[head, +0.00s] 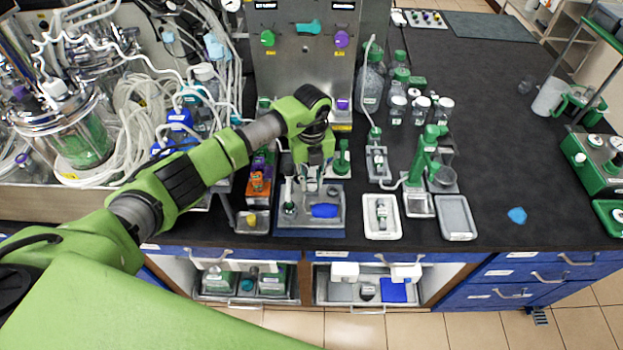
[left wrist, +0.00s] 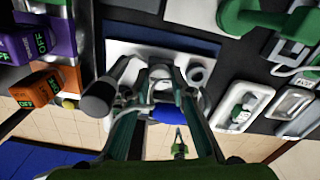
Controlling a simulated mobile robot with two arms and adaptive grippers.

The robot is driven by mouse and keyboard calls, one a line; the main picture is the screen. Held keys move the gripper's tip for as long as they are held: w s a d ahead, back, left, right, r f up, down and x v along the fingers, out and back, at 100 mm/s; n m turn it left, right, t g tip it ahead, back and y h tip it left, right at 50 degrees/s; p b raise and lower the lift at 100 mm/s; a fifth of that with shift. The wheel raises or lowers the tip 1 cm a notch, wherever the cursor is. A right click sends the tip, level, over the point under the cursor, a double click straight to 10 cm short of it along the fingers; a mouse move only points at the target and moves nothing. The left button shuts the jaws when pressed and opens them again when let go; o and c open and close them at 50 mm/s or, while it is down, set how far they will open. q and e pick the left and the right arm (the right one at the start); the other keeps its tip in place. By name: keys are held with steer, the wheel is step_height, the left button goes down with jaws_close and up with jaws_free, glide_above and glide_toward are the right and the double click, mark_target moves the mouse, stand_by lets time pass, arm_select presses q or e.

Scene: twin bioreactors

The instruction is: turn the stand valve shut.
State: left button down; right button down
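A small metal stand (head: 338,222) sits on a blue mat at the bench's front edge. A blue part that looks like the stand valve's handle (head: 325,210) is at its front. In the left wrist view this blue handle (left wrist: 167,114) shows between my fingers, partly hidden by them. My left gripper (head: 312,182) points down just behind and above the handle. In the left wrist view, my left gripper (left wrist: 160,80) has its fingers apart, around or above the valve; I cannot tell whether they touch it. My right gripper is not in view.
A dark cylinder (left wrist: 98,98) stands close beside the left finger. An orange block (head: 257,181) is left of the stand; a white tray (head: 381,231) and a grey tray (head: 457,222) are right of it. The bench's right part (head: 490,130) is mostly clear.

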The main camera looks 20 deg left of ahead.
arm_select(q)
steer(key=shift+f+m+b, duration=0.15)
steer(key=shift+m+b, duration=0.65)
steer(key=shift+b, duration=0.1)
steer(key=m+b, duration=0.8)
steer(key=shift+m+b, duration=0.4)
steer(key=m+b, duration=0.3)
steer(key=m, duration=0.1)
steer(key=shift+b, duration=0.3)
steer(key=shift+m+b, duration=1)
steer(key=shift+m, duration=0.7)
steer(key=shift+r, duration=0.2)
steer(key=c, duration=2.1)
jaws_free()
